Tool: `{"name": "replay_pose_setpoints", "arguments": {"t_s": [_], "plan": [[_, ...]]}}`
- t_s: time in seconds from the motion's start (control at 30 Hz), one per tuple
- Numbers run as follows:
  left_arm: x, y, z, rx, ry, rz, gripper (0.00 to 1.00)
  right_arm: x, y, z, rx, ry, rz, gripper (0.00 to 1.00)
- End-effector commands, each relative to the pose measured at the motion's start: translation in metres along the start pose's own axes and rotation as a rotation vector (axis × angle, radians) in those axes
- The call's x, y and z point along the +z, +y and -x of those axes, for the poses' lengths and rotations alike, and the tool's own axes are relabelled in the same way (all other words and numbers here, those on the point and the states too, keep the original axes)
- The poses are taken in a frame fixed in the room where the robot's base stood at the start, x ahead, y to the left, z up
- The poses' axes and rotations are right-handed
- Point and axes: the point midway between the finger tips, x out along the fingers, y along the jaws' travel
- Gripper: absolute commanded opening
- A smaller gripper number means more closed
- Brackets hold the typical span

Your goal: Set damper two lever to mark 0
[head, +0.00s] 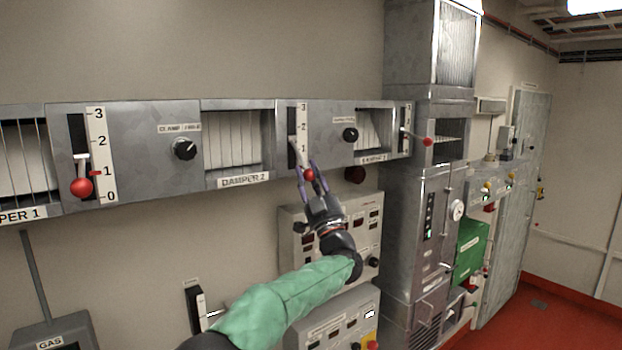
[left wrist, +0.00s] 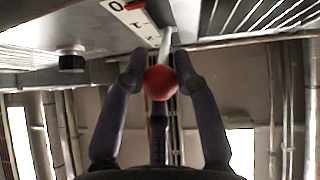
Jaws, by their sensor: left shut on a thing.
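The damper two lever ends in a red ball knob (head: 309,175), which hangs below its slot beside a white scale (head: 303,128) marked 3, 2 and 1 in the head view. The DAMPER 2 label (head: 244,180) is to the left of it. My left gripper (head: 308,172) reaches up from below and is shut on the knob. In the left wrist view the red knob (left wrist: 161,83) sits between my two fingers, with the pale lever stem (left wrist: 166,42) running up to the panel. The exact mark of the lever is unclear, as the gripper covers the scale's lower end. My right gripper is out of view.
The damper one lever knob (head: 82,187) is far left. A black dial (head: 184,149) is on the panel between. Another lever with a red knob (head: 427,142) juts out to the right, near the metal cabinet (head: 432,190). A control box (head: 365,225) is behind my left gripper.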

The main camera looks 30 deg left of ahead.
Motion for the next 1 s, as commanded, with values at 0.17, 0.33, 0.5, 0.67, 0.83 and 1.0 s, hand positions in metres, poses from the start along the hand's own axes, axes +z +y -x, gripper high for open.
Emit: {"name": "replay_pose_setpoints", "arguments": {"t_s": [0.17, 0.33, 0.5, 0.67, 0.83, 1.0], "plan": [[0.0039, -0.0002, 0.0008, 0.000, -0.006, -0.002, 0.00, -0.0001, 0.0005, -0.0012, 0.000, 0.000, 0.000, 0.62], [0.0039, -0.0002, 0.0007, 0.000, -0.006, -0.002, 0.00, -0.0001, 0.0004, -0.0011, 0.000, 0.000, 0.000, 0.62], [0.0038, -0.0002, 0.0007, 0.000, -0.006, -0.002, 0.44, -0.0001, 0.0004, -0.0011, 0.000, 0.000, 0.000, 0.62], [0.0027, -0.0003, 0.0003, 0.000, -0.004, -0.001, 0.54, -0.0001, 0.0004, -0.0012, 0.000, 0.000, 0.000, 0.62], [0.0018, -0.0005, 0.0000, -0.001, -0.003, 0.000, 0.54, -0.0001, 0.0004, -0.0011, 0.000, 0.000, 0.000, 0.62], [0.0015, -0.0004, 0.0080, 0.000, -0.003, 0.000, 0.54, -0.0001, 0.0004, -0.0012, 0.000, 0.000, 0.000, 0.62]]}}
